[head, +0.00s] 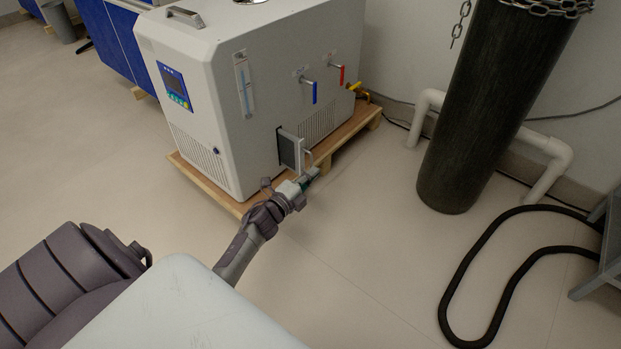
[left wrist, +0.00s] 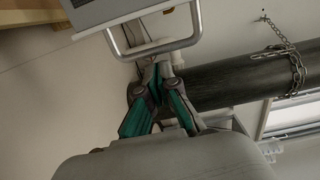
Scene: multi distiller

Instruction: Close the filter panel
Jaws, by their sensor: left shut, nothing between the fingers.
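The filter panel (head: 290,151) is a small framed panel with a dark grille face. It stands out from the side of the white distiller (head: 240,100), low down, so it is open. Its U-shaped handle (head: 309,157) is on the outer face. In the left wrist view the panel (left wrist: 95,10) is at the top left, with the metal handle (left wrist: 163,45) large below it. My left gripper (head: 312,173) is shut and empty beside the handle. Its fingertips (left wrist: 157,66) appear close to the handle's bar; contact is unclear. My right gripper is not in view.
The distiller stands on a wooden pallet (head: 334,143). Blue (head: 314,91) and red (head: 342,75) valve levers stick out above the panel. A dark gas cylinder (head: 480,120) stands to the right, with a black hose (head: 455,290) on the floor. The floor between is clear.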

